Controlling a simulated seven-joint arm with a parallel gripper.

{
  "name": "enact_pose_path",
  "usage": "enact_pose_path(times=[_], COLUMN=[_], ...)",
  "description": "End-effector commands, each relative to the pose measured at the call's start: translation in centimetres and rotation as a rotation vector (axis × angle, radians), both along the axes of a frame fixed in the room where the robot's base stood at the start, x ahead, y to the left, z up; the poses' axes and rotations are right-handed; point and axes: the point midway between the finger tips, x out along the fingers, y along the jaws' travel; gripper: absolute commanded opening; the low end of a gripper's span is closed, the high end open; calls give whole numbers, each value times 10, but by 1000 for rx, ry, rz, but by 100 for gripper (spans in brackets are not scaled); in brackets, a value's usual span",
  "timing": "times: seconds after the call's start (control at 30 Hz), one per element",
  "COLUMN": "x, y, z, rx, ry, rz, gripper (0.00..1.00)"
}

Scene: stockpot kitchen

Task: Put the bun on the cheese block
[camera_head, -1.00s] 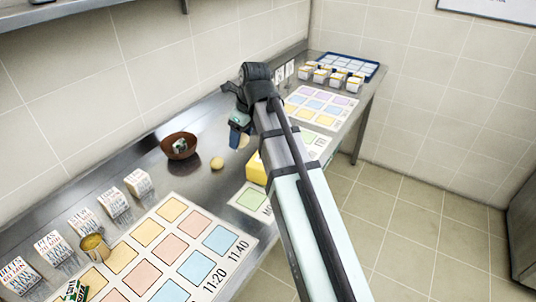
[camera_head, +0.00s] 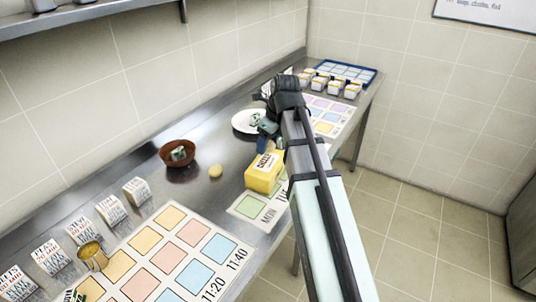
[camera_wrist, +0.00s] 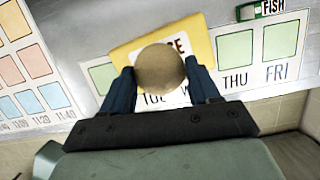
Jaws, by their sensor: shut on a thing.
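In the wrist view, a round tan bun (camera_wrist: 160,68) sits between the two blue fingers of my gripper (camera_wrist: 163,88), which is shut on it. The yellow cheese block (camera_wrist: 124,54) shows behind the bun, with its label partly covered. In the head view, the cheese block (camera_head: 264,175) stands on the counter by the weekday mat. My gripper (camera_head: 267,136) is just beyond the block there. The held bun is hard to make out in that view, and I cannot tell its height above the block.
Another round tan bun (camera_head: 215,171) lies on the counter near a brown bowl (camera_head: 178,153). A white plate (camera_head: 240,121) with a small item is behind my gripper. White labelled cards (camera_head: 112,209) stand at left.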

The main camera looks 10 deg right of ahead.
Motion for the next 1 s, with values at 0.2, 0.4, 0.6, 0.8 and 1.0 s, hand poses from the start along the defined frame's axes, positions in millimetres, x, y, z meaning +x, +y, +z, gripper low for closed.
enact_pose_path(times=[0.2,0.4,0.6,0.8,1.0], x=[0,-1,0,0,0], y=[0,0,0,0,0], z=[-14,-35,-49,-48,-50], rx=[0,0,-1,0,0], ry=[0,1,1,0,0], rz=[0,1,1,1,1], gripper=[31,31,31,31,65])
